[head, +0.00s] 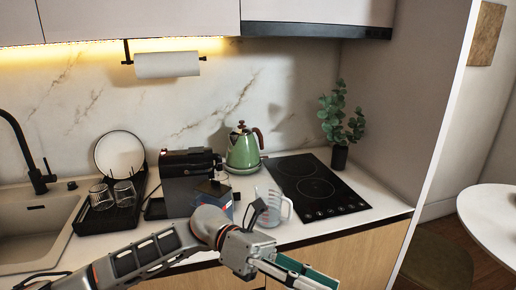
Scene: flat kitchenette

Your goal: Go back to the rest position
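My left arm comes in from the lower left and crosses in front of the counter. My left gripper (318,280) is at the bottom centre-right, in front of the counter's front edge and pointing to the lower right. A pale finger and a dark green strip show there, close together. I cannot tell whether the green strip is part of the gripper or something held. My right gripper is not in view.
On the counter are a dish rack (106,216) with glasses and a plate, a coffee machine (188,180), a clear measuring jug (270,207), a green kettle (243,150), a black hob (310,187) and a plant (340,155). A white table (490,215) stands right.

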